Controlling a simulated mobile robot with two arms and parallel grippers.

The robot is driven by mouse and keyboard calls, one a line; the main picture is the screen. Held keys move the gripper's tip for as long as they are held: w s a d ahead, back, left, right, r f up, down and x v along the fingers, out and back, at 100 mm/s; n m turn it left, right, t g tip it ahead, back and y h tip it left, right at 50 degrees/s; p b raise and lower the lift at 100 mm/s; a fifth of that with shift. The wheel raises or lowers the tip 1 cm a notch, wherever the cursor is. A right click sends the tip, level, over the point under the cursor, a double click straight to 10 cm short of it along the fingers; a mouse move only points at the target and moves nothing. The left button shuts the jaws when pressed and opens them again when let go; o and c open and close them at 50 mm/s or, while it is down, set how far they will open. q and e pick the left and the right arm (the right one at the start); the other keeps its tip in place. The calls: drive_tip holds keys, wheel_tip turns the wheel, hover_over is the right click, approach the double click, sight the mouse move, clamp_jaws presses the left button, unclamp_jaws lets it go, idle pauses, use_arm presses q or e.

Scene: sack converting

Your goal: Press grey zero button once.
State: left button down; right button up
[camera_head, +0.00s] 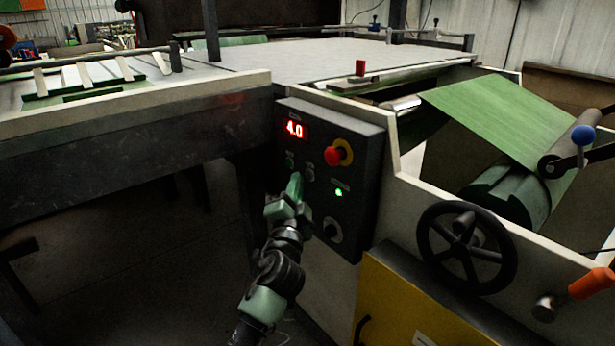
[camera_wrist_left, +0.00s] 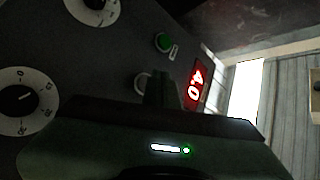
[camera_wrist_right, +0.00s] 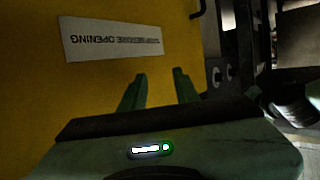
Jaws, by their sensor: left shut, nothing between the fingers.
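The dark control panel (camera_head: 362,185) carries a red display reading 4.0 (camera_head: 294,129). In the left wrist view the shut fingers (camera_wrist_left: 161,90) partly cover the pale round rim of the grey button (camera_wrist_left: 141,84); contact cannot be told. My right gripper (camera_wrist_right: 160,90) is open and empty, before a yellow cabinet.
A red stop button (camera_head: 334,156) on a yellow base and a lit green lamp (camera_head: 339,192) are on the panel. A dial (camera_head: 332,231) sits lower. A black handwheel (camera_head: 466,244) stands at right above the yellow cabinet (camera_head: 420,305), which has a white label (camera_wrist_right: 110,37).

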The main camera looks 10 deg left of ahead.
use_arm(q)
drive_tip(key=shift+w+d, duration=0.2)
drive_tip(key=shift+w, duration=0.05)
use_arm(e)
drive_tip(key=shift+w+a+r+t, duration=0.15)
drive_tip(key=shift+r+t, duration=0.05)
drive_tip(key=shift+r, duration=0.2)
drive_tip(key=shift+w+a+r+t, duration=0.1)
drive_tip(key=shift+w+r+t, duration=0.1)
drive_tip(key=shift+r, duration=0.2)
